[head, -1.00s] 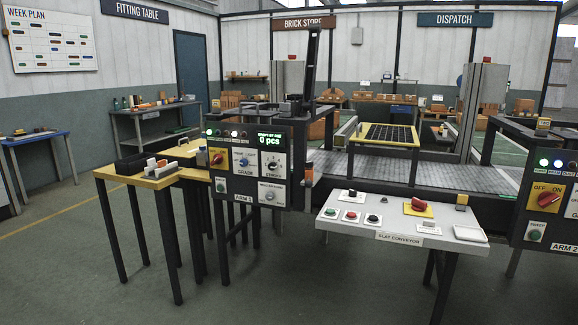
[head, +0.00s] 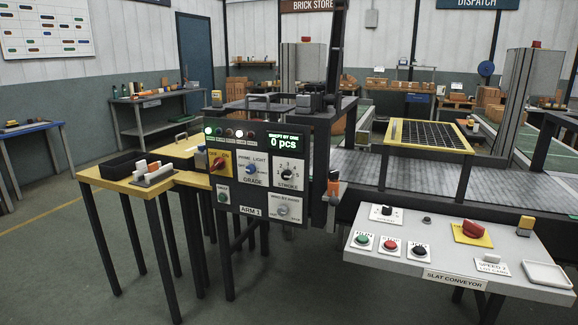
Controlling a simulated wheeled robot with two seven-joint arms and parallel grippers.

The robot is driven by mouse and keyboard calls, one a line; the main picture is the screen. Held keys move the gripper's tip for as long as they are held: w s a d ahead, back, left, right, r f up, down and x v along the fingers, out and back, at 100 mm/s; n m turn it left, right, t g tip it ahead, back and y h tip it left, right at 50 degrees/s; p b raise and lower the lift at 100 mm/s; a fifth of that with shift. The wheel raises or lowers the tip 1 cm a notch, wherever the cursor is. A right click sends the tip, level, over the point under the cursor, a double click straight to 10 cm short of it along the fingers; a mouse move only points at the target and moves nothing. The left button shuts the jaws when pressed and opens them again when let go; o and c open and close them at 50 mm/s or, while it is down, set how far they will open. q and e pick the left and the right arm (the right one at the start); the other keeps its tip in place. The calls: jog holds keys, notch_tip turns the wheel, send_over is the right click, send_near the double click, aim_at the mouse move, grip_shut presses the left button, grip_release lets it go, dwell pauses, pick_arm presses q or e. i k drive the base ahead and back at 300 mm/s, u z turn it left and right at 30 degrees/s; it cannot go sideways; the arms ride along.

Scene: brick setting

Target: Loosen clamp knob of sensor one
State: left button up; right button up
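No part labelled as sensor one or its clamp knob can be made out at this distance. The ARM 1 control panel (head: 258,175) stands near the middle, with a lit green display reading 0 pcs. A small orange and grey part (head: 333,188) is on the right side of its stand; I cannot tell whether it is a sensor. A grey and yellow box (head: 217,98) sits on the stand's top left, and a dark post (head: 337,50) rises at the top right. Neither of my grippers is in view.
The slat conveyor desk (head: 440,246), with buttons and a red knob, stands front right. The slatted conveyor bed (head: 420,180) runs behind it. A yellow table (head: 110,180) with a black tray (head: 127,163) stands left. The floor (head: 80,270) at front left is clear.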

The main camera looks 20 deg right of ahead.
aim_at(334, 175)
jog(key=z, duration=0.4)
jog(key=i, duration=0.9)
jog(key=z, duration=0.85)
